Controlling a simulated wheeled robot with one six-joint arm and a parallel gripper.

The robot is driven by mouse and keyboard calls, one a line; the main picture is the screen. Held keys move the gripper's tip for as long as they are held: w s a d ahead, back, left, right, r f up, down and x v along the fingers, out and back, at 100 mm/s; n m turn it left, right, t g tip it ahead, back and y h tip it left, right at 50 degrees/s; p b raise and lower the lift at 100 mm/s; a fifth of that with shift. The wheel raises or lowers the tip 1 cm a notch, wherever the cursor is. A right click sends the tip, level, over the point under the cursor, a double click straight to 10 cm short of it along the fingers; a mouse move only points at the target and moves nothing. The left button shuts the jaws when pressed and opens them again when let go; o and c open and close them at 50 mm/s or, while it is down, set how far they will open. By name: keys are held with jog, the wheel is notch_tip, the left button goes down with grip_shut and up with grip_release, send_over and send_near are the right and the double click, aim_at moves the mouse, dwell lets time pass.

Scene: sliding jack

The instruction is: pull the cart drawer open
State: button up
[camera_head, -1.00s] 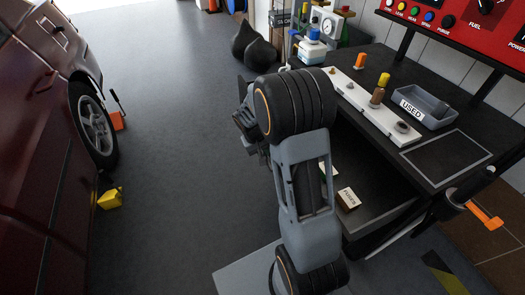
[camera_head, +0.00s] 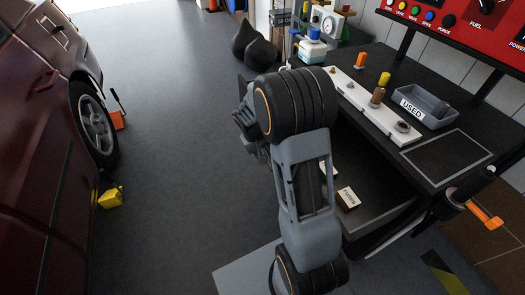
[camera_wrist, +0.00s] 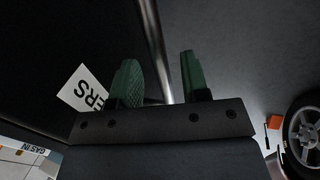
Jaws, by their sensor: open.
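The black cart (camera_head: 372,62) stands right of my arm in the head view. In the wrist view a dark face with a white label reading "ERS" (camera_wrist: 84,90) fills the left side. A bright metal bar (camera_wrist: 154,40) runs along its edge. My gripper (camera_wrist: 158,57) is open, with its green fingers on either side of the bar in the picture. I cannot tell whether they touch it or how deep it sits between them. In the head view my wrist hides the drawer front and the bar.
A used-parts tray (camera_head: 422,106) and a white strip with plugs (camera_head: 357,93) lie on the cart top. A dark red car (camera_head: 40,150) stands at left, with a yellow wheel chock (camera_head: 110,198) beside it. Grey floor (camera_head: 190,150) between car and cart is clear.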

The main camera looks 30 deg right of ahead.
jog(key=p+v, duration=0.2)
jog(key=v, duration=1.1)
jog(key=shift+r+p, duration=0.15)
jog(key=shift+p, duration=0.15)
jog(key=s+a+r+t+y+p, duration=0.1)
jog(key=s+a+r+t+p, duration=0.1)
jog(key=s+r+p, duration=0.5)
jog(key=s+a+r+n+t+y+p, duration=0.1)
jog(key=s+a+r+p, duration=0.3)
jog(key=s+r+p, duration=0.4)
notch_tip(320, 180, up, 5)
jog(key=shift+s+a+f+t+y, duration=0.15)
jog(key=shift+s+a+t+y, duration=0.15)
jog(key=shift+s+t+y, duration=0.25)
jog(key=shift+s, duration=0.15)
